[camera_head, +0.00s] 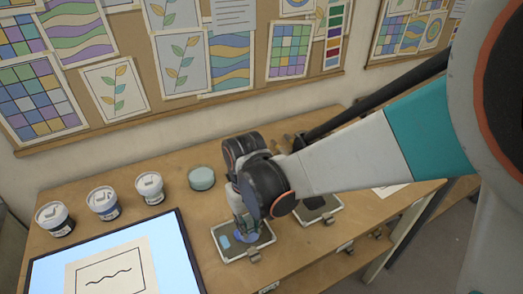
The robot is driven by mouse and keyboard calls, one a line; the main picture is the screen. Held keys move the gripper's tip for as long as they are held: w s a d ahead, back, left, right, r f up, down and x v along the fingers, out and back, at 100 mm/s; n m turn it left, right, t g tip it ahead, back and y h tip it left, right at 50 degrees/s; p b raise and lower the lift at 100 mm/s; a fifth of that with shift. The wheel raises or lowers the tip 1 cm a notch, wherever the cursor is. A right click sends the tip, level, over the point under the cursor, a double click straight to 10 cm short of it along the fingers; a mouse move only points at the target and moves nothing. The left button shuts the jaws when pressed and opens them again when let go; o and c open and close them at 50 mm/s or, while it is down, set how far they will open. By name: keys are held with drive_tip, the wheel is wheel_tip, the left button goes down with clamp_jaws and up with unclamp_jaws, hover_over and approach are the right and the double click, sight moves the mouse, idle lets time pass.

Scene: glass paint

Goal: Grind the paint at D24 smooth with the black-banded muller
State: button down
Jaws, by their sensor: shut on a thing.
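My gripper (244,222) points down over the left grinding slab (268,238) and is shut on a muller. The gripper and my wrist hide most of the muller, and I cannot make out its band. A blue-violet round patch (247,237) shows right under the gripper, on the slab. I cannot tell whether it is paint or the muller's foot. A light blue patch (224,241) lies on the slab left of it. A small tag (254,252) is at the slab's front edge, too small to read.
A second slab (333,209) lies to the right, partly behind my wrist. Several lidded jars, one of them here (103,202), and a pale green round thing (201,178) stand to the left. A lit panel (40,273) with a line drawing fills the front left.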

sight(237, 238)
drive_tip(key=shift+w+f, duration=0.1)
drive_tip(key=shift+w, duration=0.45)
drive_tip(key=shift+w+a, duration=0.35)
drive_tip(key=shift+a, duration=0.45)
drive_tip(key=shift+s+a, duration=0.65)
drive_tip(key=shift+a, duration=0.2)
drive_tip(key=shift+s+b, duration=0.3)
drive_tip(key=shift+s, duration=0.55)
drive_tip(key=shift+s+d, duration=0.5)
drive_tip(key=shift+d, duration=0.2)
drive_tip(key=shift+w+d, duration=0.75)
drive_tip(key=shift+d, duration=0.25)
drive_tip(key=shift+w, duration=0.9)
